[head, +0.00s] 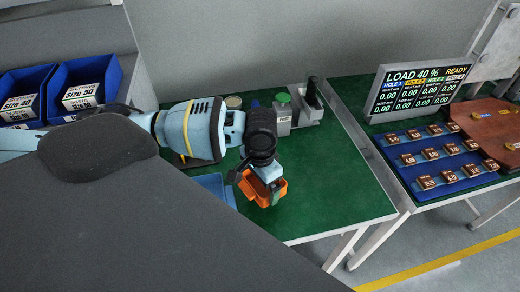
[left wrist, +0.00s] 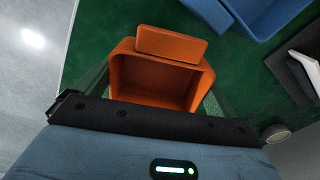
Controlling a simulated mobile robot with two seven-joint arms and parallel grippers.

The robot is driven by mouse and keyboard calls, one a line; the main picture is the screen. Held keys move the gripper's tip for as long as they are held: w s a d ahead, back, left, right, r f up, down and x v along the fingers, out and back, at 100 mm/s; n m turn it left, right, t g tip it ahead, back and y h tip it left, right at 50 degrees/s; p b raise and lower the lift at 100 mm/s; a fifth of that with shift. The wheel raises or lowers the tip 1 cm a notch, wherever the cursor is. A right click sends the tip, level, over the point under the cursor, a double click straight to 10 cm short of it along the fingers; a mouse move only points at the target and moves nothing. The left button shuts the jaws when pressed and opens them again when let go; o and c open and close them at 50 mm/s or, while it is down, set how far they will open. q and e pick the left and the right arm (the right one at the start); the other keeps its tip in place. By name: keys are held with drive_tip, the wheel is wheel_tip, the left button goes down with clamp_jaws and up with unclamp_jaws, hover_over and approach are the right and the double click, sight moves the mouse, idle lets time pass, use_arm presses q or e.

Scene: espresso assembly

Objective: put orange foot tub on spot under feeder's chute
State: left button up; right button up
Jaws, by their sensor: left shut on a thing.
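The orange foot tub (head: 267,190) is held by my left gripper (head: 263,177) over the green table, toward its front edge in the head view. In the left wrist view the tub (left wrist: 155,82) fills the middle, its hollow facing the camera and looking empty. My left gripper is shut on it, with parts of the fingers visible at both sides of the tub. A small grey device with a green top (head: 283,112), possibly the feeder, stands at the table's back. I cannot make out its chute or the spot under it. My right gripper is not in view.
Blue screw bins (head: 92,72) stand at the left. The green table (head: 335,180) is clear right of the tub. A second table holds a display (head: 415,90) and a blue board with several blocks.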

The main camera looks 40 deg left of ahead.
sight(261, 190)
use_arm(q)
wheel_tip(261, 190, down, 4)
drive_tip(key=shift+f, duration=0.3)
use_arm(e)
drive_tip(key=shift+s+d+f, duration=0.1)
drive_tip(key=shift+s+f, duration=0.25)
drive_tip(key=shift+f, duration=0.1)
use_arm(q)
drive_tip(key=shift+f, duration=0.15)
drive_tip(key=o, duration=0.6)
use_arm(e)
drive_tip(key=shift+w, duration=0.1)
